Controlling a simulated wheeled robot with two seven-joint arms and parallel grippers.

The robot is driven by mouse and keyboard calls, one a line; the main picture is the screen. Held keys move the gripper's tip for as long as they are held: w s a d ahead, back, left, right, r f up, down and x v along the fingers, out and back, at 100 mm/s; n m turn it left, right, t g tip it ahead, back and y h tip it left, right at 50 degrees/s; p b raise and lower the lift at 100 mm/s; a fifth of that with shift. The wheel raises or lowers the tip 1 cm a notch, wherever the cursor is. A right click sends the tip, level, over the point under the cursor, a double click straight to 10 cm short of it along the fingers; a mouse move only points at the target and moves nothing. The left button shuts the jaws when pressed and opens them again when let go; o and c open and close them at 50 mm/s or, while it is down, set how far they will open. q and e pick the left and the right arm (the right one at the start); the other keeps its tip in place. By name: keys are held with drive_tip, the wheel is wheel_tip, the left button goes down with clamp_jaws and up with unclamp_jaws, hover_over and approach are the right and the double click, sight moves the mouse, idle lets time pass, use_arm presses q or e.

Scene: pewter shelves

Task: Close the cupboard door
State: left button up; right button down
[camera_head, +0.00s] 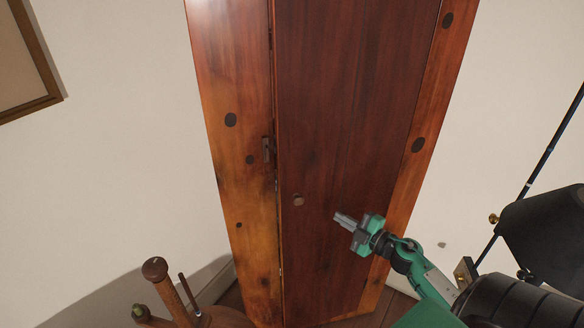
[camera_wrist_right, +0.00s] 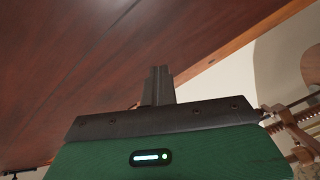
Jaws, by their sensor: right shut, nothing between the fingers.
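The tall wooden cupboard (camera_head: 238,190) stands against the wall, with a lighter orange-brown frame. Its dark red-brown door (camera_head: 350,110) fills most of the front and has a small round knob (camera_head: 298,199) near its left edge. A dark narrow gap runs along that left edge, beside a metal fitting (camera_head: 268,148); the door looks nearly flush, perhaps slightly ajar. My right gripper (camera_head: 338,216) is shut and empty, in front of the door to the right of the knob. In the wrist view its fingers (camera_wrist_right: 158,78) point toward the door surface (camera_wrist_right: 80,75); contact cannot be told. My left gripper is not in view.
A turned wooden piece of furniture (camera_head: 172,290) stands at the lower left, close to the cupboard. A picture frame (camera_head: 28,55) hangs on the pale wall at the upper left. Bare wall (camera_head: 120,150) lies left of the cupboard.

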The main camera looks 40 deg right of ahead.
drive_tip(key=s+a+r+n+y, duration=0.1)
drive_tip(key=a+r+n+y, duration=0.15)
drive_tip(key=r, duration=0.35)
drive_tip(key=s+a+r+n+g+y, duration=0.1)
drive_tip(key=a+r+n, duration=0.2)
drive_tip(key=r, duration=0.3)
drive_tip(key=s+a+r+n+y, duration=0.1)
drive_tip(key=a+r+n, duration=0.15)
drive_tip(key=r, duration=0.35)
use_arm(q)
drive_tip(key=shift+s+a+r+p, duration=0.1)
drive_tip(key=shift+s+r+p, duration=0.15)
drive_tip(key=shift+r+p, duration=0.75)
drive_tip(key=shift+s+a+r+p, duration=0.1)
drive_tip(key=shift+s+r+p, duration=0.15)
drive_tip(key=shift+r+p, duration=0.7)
use_arm(e)
drive_tip(key=shift+n, duration=0.4)
drive_tip(key=shift+w+a+f, duration=0.1)
drive_tip(key=shift+w+a, duration=0.35)
drive_tip(key=shift+w, duration=1.65)
drive_tip(key=shift+w+a+f, duration=0.1)
drive_tip(key=shift+w+a, duration=0.3)
drive_tip(key=shift+w, duration=1.7)
drive_tip(key=shift+w+a, duration=0.45)
drive_tip(key=shift+w, duration=1.65)
